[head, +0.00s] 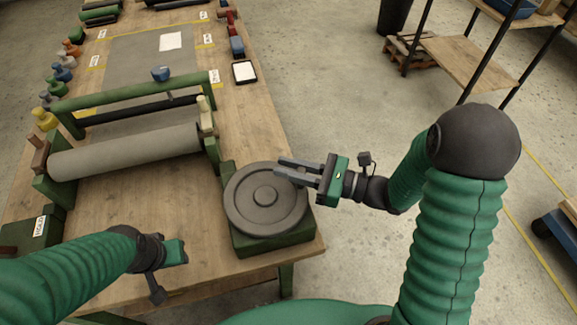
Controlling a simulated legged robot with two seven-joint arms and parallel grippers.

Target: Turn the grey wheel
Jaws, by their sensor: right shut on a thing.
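The grey wheel (262,213) is a flat round disc with a raised hub, lying on a green block (272,243) at the table's near right corner. My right gripper (281,168) reaches in from the right. Its fingers are at the wheel's upper right rim and are shut on the rim. My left gripper (180,252) is at the lower left, above the table's near part and apart from the wheel. Its fingers are too hidden to tell whether it is open or shut.
A grey roller (125,153) in a green frame (130,93) stands left of the wheel. Small coloured items line the table's left edge. A black-rimmed tray (245,72) lies behind the wheel. Bare wooden table (150,215) shows between roller and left gripper. A shelf (465,60) stands at the upper right.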

